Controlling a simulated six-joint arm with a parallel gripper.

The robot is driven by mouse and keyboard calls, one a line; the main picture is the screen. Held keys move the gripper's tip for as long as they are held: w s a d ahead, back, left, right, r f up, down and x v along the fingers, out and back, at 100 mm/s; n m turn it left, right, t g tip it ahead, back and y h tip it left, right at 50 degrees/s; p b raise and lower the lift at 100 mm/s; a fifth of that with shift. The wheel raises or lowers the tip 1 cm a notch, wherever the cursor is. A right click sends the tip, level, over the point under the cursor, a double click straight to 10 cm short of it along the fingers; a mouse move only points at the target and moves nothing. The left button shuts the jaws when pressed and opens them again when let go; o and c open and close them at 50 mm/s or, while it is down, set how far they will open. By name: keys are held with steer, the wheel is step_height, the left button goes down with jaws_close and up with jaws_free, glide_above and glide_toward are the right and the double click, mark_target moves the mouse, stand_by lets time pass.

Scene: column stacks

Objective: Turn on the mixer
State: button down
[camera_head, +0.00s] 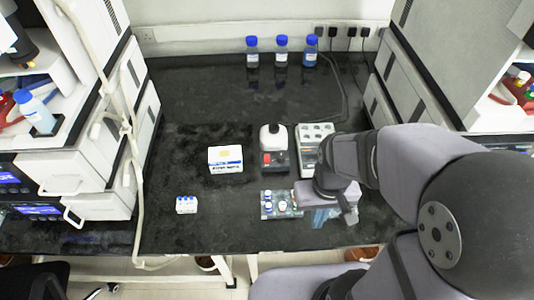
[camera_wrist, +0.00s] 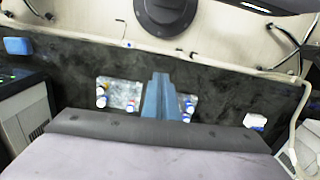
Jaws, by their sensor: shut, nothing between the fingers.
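The mixer (camera_head: 273,150) appears to be the small dark device with a white rounded top and a red switch on its front, standing upright near the middle of the bench in the head view. I cannot tell the switch's position. My gripper (camera_wrist: 160,76) is shut and empty, its blue-grey fingers together in the wrist view. It is over the vial tray (camera_wrist: 119,94), in front and to the right of the mixer in the head view, apart from it. The mixer cannot be made out in the wrist view.
A white box (camera_head: 226,159) and a small vial rack (camera_head: 186,205) are left. Blue-capped bottles (camera_head: 282,52) stand at the back. The bench's back left is clear.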

step_height(320, 180, down, 3)
steer(key=s+a+g, duration=0.1)
steer(key=a, duration=0.1)
step_height(320, 180, up, 6)
steer(key=t+b, duration=0.1)
steer(key=t, duration=0.3)
glide_above(267, 156)
steer(key=s, duration=0.4)
steer(key=shift+w+m, duration=0.15)
steer(key=shift+m, duration=0.15)
steer(key=shift+f, duration=0.1)
steer(key=p+x, duration=0.3)
steer(key=x, duration=1)
steer(key=shift+w+f+p, duration=0.1)
steer(key=shift+f+p, duration=0.15)
steer(key=shift+p, duration=0.15)
